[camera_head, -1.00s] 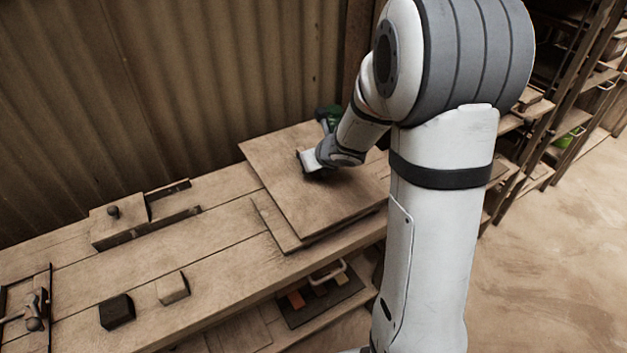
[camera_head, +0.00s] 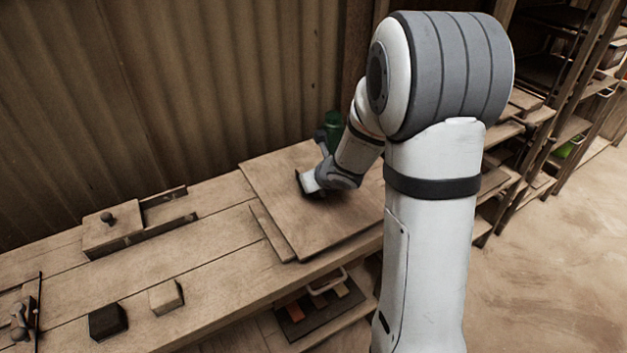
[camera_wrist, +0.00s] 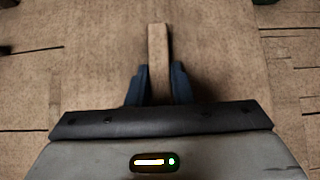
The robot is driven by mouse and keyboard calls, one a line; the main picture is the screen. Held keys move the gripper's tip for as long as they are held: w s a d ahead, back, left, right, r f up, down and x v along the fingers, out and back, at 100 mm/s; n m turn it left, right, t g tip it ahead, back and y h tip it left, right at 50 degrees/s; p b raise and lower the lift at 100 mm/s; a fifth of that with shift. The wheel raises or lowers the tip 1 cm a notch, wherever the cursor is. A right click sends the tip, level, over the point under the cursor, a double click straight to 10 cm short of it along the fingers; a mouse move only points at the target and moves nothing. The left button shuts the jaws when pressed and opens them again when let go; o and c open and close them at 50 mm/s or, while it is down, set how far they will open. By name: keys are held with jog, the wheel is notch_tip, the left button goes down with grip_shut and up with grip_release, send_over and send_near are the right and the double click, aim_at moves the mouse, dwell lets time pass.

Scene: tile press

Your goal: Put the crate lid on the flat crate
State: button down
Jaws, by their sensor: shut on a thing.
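The crate lid, a wide flat wooden board (camera_head: 285,205), lies level over the right part of the bench. My gripper (camera_head: 303,183) is above it. In the wrist view, my gripper (camera_wrist: 158,88) is shut on a narrow wooden bar (camera_wrist: 158,50) that stands on the lid's face (camera_wrist: 100,60). A thin wooden strip (camera_head: 270,235) shows along the lid's left side; it looks like part of the flat crate. The lid hides the rest beneath. I cannot tell whether the lid touches it.
On the bench (camera_head: 215,280) to the left are a knobbed wooden block (camera_head: 106,234), a dark block (camera_head: 107,322) and a pale block (camera_head: 166,297). A green bottle (camera_head: 334,128) stands behind the lid. A corrugated wall (camera_head: 150,100) closes the back.

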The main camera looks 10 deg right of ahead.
jog(key=shift+f, duration=0.2)
jog(key=c, duration=1.3)
grip_release()
